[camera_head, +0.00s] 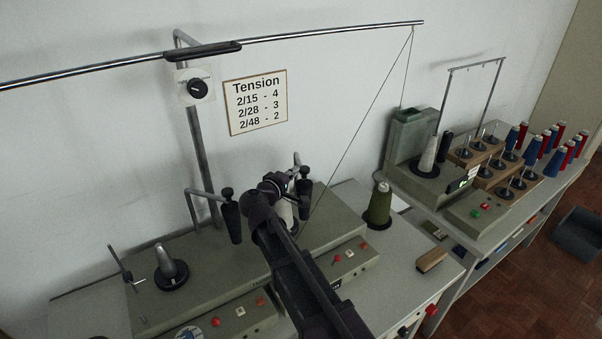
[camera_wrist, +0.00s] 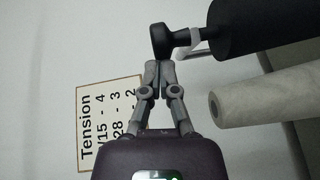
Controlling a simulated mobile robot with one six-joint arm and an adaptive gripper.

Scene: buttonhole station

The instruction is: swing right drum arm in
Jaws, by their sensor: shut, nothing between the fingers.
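The right drum arm shows in the head view as a black drum (camera_head: 304,198) with a black knob on top, partly hidden behind my arm. In the wrist view its drum (camera_wrist: 268,28) is at the upper right, with the round knob (camera_wrist: 166,41) pointing left. My gripper (camera_wrist: 158,66) is shut and empty, its fingertips right beside the knob; I cannot tell if they touch. A pale cone (camera_wrist: 265,98) lies below the drum in the wrist view. The left drum arm (camera_head: 232,222) hangs near the post, apart from the bare spindle (camera_head: 168,265).
A tension sign (camera_head: 256,102) is on the wall behind. A thread runs from the overhead rail (camera_head: 330,32) down behind my arm. More machines with spools are at the far right.

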